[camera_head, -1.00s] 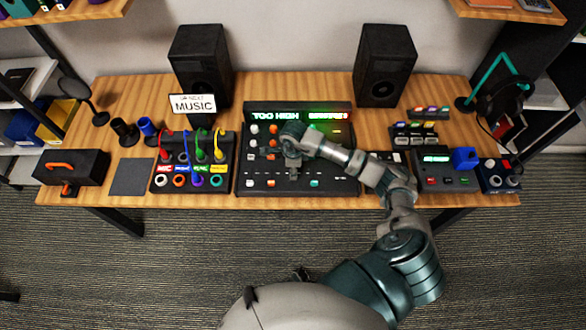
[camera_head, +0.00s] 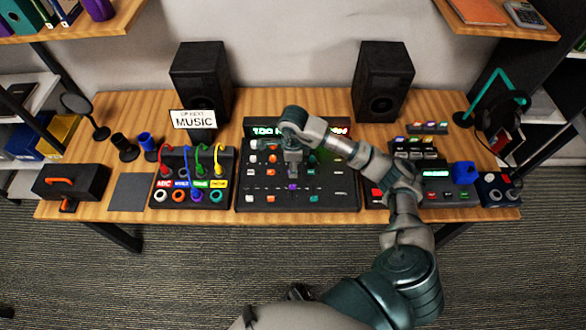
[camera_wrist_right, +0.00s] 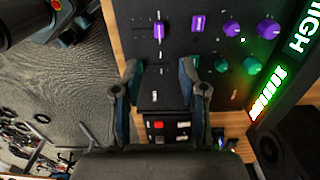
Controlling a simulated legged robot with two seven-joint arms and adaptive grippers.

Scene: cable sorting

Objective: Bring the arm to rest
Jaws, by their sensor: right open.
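My right gripper (camera_head: 292,170) is above the middle of the black mixing console (camera_head: 243,178), pointing down. Its fingers are apart with nothing between them in the right wrist view (camera_wrist_right: 160,75). That view shows purple knobs (camera_wrist_right: 232,29), green knobs (camera_wrist_right: 252,65) and a purple slider (camera_wrist_right: 158,31) just beyond the fingertips. Whether the fingers touch the console I cannot tell. My right arm comes in from the lower right and hides part of the console and its lit display (camera_head: 264,130). My left gripper does not show.
Left of the console stands a patch box (camera_head: 153,188) with coloured cables (camera_head: 218,158) and a MUSIC sign (camera_head: 194,119) behind. A red-button box (camera_head: 374,194) and other devices stand on the right. Two speakers (camera_head: 202,80) (camera_head: 383,82) stand at the back of the wooden table (camera_head: 300,101).

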